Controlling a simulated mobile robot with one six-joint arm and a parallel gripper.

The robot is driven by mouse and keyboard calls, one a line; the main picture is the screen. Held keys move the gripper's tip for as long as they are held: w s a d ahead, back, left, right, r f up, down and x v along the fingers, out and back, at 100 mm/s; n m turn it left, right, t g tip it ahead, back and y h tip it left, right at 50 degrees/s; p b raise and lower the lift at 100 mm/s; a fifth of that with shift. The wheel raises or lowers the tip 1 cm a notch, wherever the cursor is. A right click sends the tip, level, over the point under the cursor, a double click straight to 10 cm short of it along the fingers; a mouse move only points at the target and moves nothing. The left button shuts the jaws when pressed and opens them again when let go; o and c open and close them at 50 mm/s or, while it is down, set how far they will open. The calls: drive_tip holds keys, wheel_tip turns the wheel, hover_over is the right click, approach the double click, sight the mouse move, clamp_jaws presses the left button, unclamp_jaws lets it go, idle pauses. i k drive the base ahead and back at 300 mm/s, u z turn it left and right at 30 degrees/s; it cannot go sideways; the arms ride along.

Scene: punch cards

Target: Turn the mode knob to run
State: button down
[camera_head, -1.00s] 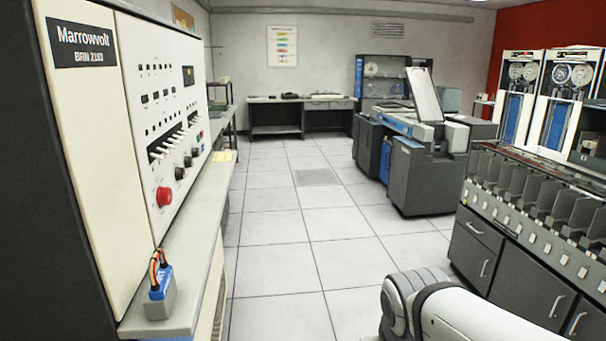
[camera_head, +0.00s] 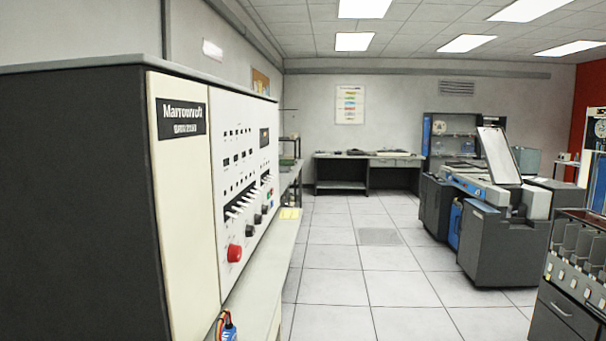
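The Marrowvolt console (camera_head: 185,220) stands at the left, with a white control panel (camera_head: 233,150) seen at a steep angle. Black knobs (camera_head: 250,219) sit below a row of white switches (camera_head: 245,203). Their labels are too small to read, so I cannot tell which is the mode knob or where it points. A red round button (camera_head: 234,253) is lower on the panel. My gripper is not in view.
A pale ledge (camera_head: 262,285) runs below the panel, with a blue device with wires (camera_head: 226,328) at its near end. The tiled floor (camera_head: 345,290) is clear. A grey machine (camera_head: 505,245) and a sorter (camera_head: 575,290) stand at the right. A desk (camera_head: 367,158) is at the back.

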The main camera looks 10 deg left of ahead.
sight(234, 252)
drive_tip(key=k, duration=0.5)
drive_tip(key=u, duration=0.4)
drive_tip(key=i, duration=1.6)
